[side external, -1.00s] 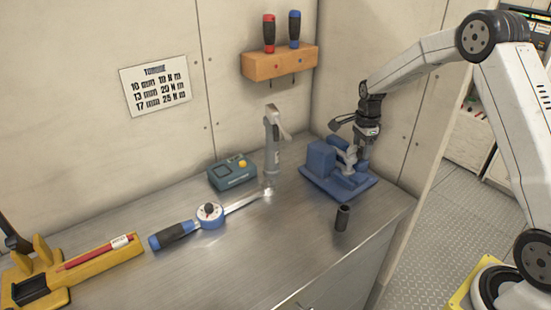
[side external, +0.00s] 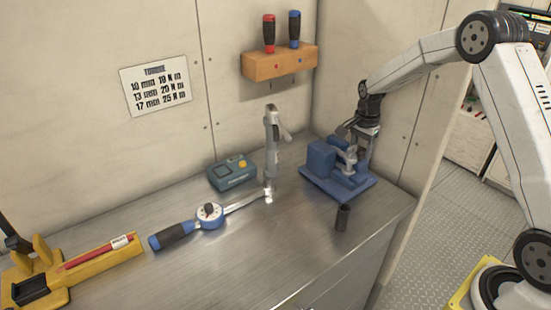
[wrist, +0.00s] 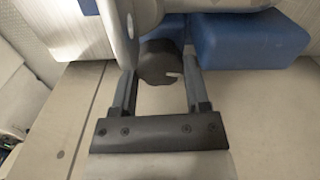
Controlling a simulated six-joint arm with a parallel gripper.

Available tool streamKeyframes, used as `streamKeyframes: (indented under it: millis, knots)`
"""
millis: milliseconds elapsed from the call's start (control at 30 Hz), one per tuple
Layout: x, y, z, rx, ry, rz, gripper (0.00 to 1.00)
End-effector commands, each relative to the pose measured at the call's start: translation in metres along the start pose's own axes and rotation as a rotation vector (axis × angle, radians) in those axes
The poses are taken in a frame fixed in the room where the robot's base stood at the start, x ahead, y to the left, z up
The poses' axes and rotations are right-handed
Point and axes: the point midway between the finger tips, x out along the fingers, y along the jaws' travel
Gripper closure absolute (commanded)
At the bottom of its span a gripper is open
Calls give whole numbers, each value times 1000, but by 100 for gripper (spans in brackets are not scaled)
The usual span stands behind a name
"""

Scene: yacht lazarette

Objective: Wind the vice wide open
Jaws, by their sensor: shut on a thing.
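The blue vice (side external: 322,160) stands on its blue base at the right end of the steel bench. My gripper (side external: 364,148) points down at the vice's right rear side. In the wrist view, my gripper (wrist: 160,72) has its two fingers on either side of a dark round knob (wrist: 157,64) with a white mark, and is shut on it. The blue vice body (wrist: 247,38) shows beyond, to the right. The gap between the vice jaws is hard to make out.
A dark socket (side external: 342,217) stands in front of the vice. A wooden rack (side external: 280,64) with two screwdrivers hangs on the wall close behind.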

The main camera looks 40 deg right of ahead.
Motion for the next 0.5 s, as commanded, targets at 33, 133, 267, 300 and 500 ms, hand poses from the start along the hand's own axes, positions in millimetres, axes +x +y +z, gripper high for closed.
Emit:
streamKeyframes:
  millis: [33,133,267,300,500]
  knots:
    - [-2,-1,0,1,0,-2,99]
    - [-2,-1,0,1,0,-3,18]
    - [-1,-1,0,1,0,-2,5]
    - [-1,-1,0,1,0,-2,5]
    - [0,0,1,4,-1,-1,5]
